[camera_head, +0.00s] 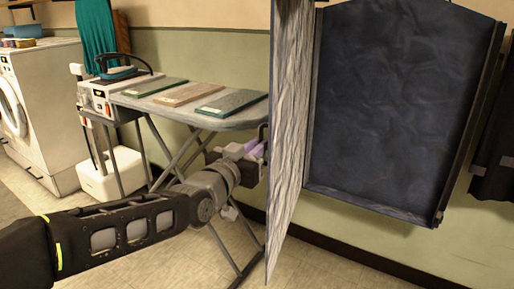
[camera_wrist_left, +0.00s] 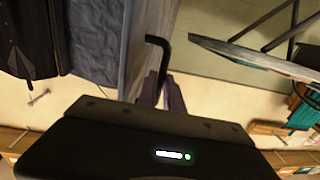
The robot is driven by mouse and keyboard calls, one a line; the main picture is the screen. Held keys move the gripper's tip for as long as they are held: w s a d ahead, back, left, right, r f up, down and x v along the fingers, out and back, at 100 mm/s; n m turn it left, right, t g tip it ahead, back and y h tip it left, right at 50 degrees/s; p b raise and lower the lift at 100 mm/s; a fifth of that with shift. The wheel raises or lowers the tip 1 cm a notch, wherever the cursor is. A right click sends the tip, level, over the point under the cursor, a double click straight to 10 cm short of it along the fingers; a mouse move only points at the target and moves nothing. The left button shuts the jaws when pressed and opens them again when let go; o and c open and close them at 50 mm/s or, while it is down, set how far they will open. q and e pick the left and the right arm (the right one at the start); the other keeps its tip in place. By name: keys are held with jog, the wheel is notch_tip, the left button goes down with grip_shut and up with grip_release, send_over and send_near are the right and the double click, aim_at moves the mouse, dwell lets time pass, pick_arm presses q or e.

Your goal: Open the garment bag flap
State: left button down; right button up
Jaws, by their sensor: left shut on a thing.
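The garment bag (camera_head: 400,105) hangs on the wall at the right of the head view, its dark blue inside showing. Its flap (camera_head: 289,130) is pale, streaked and swung far out towards me, seen nearly edge-on. My left gripper (camera_head: 257,150) is at the flap's left face, shut on a dark handle there. In the left wrist view the black bent handle (camera_wrist_left: 158,42) rises from between the purple fingers (camera_wrist_left: 160,95), with the flap (camera_wrist_left: 110,50) beside it. The exact grip is partly hidden. My right gripper is in neither view.
A white washing machine (camera_head: 40,105) is at far left. Another dark hanging bag (camera_head: 497,145) is at the right edge. Some floor shows below.

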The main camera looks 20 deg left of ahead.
pick_arm(q)
jog(key=shift+r, duration=0.2)
jog(key=c, duration=1.7)
grip_release()
jog(key=shift+w+f, duration=0.2)
jog(key=shift+w, duration=0.1)
jog(key=shift+o, duration=1.1)
jog(key=shift+s, duration=0.2)
jog(key=s, duration=0.7)
jog(key=shift+s+a, duration=0.25)
jog(key=shift+a, duration=0.15)
jog(key=shift+s+f, duration=0.1)
